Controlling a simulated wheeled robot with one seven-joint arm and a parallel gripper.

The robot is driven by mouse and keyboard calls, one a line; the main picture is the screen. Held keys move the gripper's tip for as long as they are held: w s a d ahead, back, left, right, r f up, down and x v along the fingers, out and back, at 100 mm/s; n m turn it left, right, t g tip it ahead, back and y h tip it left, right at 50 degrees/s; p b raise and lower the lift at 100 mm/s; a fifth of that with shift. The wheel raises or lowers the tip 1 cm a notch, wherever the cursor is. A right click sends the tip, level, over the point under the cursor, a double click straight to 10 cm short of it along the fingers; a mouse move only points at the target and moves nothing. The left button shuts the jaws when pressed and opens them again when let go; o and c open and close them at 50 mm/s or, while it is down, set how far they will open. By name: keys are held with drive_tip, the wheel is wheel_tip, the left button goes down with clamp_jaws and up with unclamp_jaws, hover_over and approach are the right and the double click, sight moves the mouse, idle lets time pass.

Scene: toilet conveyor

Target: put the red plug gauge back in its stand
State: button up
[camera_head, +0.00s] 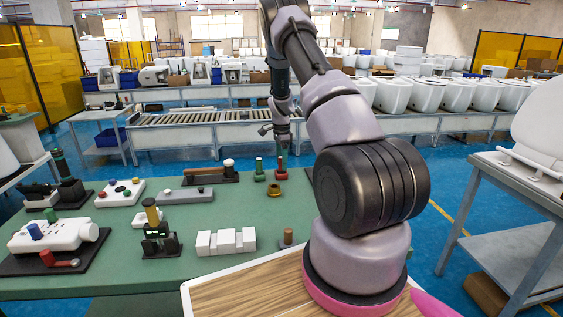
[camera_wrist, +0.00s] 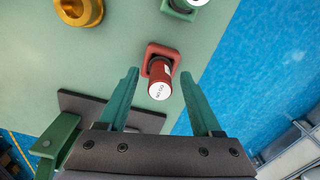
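The red plug gauge (camera_wrist: 160,78) is a red cylinder with a white lettered end facing the wrist camera. It appears to stand upright in its square red stand (camera_wrist: 150,50); its lower end is hidden. In the head view the red stand (camera_head: 281,176) is at the far edge of the green table. My gripper (camera_wrist: 159,73) is open, with one green finger on either side of the gauge and gaps showing between. In the head view my gripper (camera_head: 282,152) points down directly over the red stand; its fingers are small there.
A green gauge in a green stand (camera_head: 259,176) stands just left of the red one. A brass ring-like piece (camera_head: 274,190) lies nearer. A dark tray (camera_head: 211,178), white blocks (camera_head: 226,242) and other fixtures fill the left. The table's far edge is close behind.

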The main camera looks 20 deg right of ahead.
wheel_tip(320, 180, up, 11)
drive_tip(key=shift+f, duration=0.1)
idle(0.6)
idle(0.4)
